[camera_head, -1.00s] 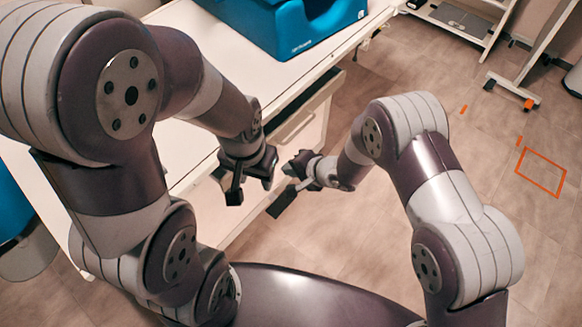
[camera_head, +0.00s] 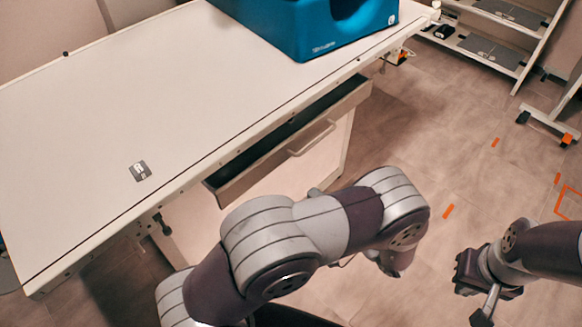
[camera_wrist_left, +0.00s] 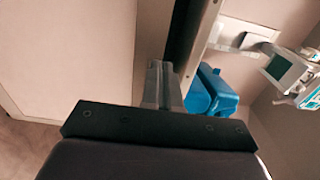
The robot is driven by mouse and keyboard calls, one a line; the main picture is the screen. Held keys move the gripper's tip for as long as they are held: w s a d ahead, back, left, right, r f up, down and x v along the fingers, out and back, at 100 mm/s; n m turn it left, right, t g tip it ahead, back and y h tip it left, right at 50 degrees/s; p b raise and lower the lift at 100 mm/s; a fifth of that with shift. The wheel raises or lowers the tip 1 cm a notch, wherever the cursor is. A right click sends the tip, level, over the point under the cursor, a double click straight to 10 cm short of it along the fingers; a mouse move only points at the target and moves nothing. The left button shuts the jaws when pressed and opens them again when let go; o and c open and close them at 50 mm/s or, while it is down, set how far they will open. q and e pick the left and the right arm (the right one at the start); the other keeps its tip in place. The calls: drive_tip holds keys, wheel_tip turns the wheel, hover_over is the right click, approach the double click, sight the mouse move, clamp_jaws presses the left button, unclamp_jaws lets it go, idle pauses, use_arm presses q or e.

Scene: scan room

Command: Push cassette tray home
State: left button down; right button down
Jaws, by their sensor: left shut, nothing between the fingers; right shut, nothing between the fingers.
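The tray, which looks like a drawer (camera_head: 268,160) with a bar handle (camera_head: 312,138), sits under the table's near edge. It stands partly out, with a dark opening between its front and the tabletop. My left gripper is mostly hidden behind its own arm in the head view, to the right of the drawer front. In the left wrist view its fingers (camera_wrist_left: 160,75) are shut with nothing between them, beside a pale panel and a dark strip. My right gripper (camera_head: 484,300) is shut and empty over the floor at lower right, well apart from the drawer.
The white tabletop (camera_head: 150,100) holds a blue moulded block (camera_head: 350,35) at the back and a small grey card (camera_head: 140,171). A white shelf rack (camera_head: 490,55) stands at upper right. The floor between is open, with orange markings. A monitor (camera_wrist_left: 290,70) shows in the left wrist view.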

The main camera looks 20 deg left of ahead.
sight(270, 160)
use_arm(q)
drive_tip(key=x, duration=1.3)
drive_tip(key=shift+f+b, duration=0.1)
drive_tip(key=shift+b, duration=0.2)
drive_tip(key=x, duration=0.2)
drive_tip(key=p+x, duration=0.1)
drive_tip(key=shift+w+a+r, duration=0.1)
drive_tip(key=shift+a+r, duration=0.15)
drive_tip(key=shift+a, duration=0.15)
drive_tip(key=x, duration=1)
drive_tip(key=shift+w+a+f+p, duration=0.1)
drive_tip(key=shift+a+f+p, duration=0.05)
drive_tip(key=shift+f+p, duration=0.2)
drive_tip(key=shift+a+r, duration=0.1)
drive_tip(key=shift+a, duration=0.1)
drive_tip(key=shift+r, duration=0.15)
drive_tip(key=shift+w, duration=0.15)
drive_tip(key=shift+r, duration=0.1)
